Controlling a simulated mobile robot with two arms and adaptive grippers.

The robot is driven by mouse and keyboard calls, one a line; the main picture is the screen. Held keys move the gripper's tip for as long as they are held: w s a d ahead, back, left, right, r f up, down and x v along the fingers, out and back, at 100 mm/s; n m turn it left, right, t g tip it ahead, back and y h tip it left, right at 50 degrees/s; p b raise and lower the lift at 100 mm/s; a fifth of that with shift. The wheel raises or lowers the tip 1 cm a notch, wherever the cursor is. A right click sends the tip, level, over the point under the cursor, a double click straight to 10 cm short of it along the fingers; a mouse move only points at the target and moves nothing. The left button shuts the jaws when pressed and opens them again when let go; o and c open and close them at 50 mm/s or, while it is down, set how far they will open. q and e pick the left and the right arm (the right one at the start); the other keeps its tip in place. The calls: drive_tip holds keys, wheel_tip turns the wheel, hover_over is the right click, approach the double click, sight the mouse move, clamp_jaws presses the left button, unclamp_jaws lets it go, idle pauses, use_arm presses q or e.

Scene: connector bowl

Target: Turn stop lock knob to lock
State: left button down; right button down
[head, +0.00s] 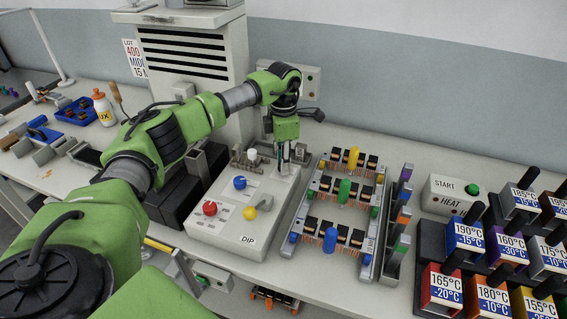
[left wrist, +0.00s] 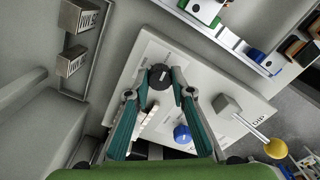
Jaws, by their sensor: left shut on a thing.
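A white control box (head: 235,240) marked DIP stands on the bench in the head view. On its slanted top, a small dark round knob (left wrist: 160,74) shows in the left wrist view, and I take it for the stop lock knob; no label on it is readable. My left gripper (head: 285,169) points down at the box's back right corner. In the left wrist view my left gripper (left wrist: 160,84) is shut on the dark knob, one fingertip on each side. In the head view the gripper hides the knob. My right gripper is in neither view.
On the box are a blue knob (head: 239,182), a red knob (head: 209,208) and a yellow-balled lever (head: 250,213). A rack (head: 335,205) of connectors stands close at the right. The START HEAT box (head: 452,196) and labelled temperature blocks (head: 466,236) are farther right.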

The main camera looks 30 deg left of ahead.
use_arm(q)
drive_tip(key=shift+m, duration=0.5)
drive_tip(key=c, duration=1.8)
unclamp_jaws()
drive_tip(key=shift+o, duration=0.2)
drive_tip(key=shift+r, duration=0.1)
wheel_tip(320, 180, up, 12)
